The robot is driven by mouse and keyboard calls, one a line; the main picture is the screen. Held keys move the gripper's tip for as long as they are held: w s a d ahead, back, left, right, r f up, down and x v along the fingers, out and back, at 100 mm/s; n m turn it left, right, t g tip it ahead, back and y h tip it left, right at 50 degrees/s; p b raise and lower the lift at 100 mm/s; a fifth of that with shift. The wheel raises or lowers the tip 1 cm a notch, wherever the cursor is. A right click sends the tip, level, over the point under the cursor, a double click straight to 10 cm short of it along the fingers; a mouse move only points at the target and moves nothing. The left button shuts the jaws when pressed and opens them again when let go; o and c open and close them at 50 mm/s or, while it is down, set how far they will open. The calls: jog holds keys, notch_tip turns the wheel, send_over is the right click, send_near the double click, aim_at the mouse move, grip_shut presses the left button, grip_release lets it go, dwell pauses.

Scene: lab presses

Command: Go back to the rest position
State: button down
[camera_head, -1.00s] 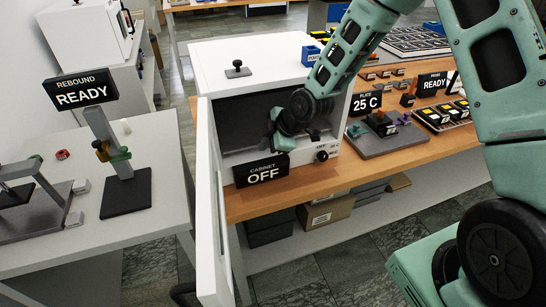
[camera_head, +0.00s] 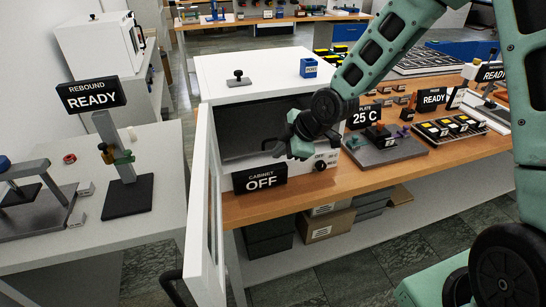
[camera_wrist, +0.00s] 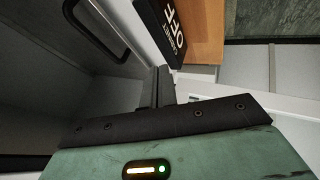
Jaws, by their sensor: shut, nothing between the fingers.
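My gripper (camera_head: 277,152) is at the front of the white cabinet's (camera_head: 255,92) open mouth in the head view, just above and right of the CABINET OFF sign (camera_head: 260,179). My arm reaches to it from the upper right. In the wrist view my narrow dark fingers (camera_wrist: 159,84) are together with nothing held. The OFF sign (camera_wrist: 170,30) shows just beyond them there. The cabinet door (camera_head: 202,215) stands open toward the camera. The far side of the fingers is hidden in the head view.
A wooden bench (camera_head: 420,165) carries the cabinet, a 25 C plate unit (camera_head: 385,150) and several switch blocks. A white table (camera_head: 75,235) at left holds the REBOUND READY stand (camera_head: 125,195). The tiled floor (camera_head: 345,282) shows in front of the bench.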

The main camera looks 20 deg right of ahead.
jog(key=shift+v, duration=1.95)
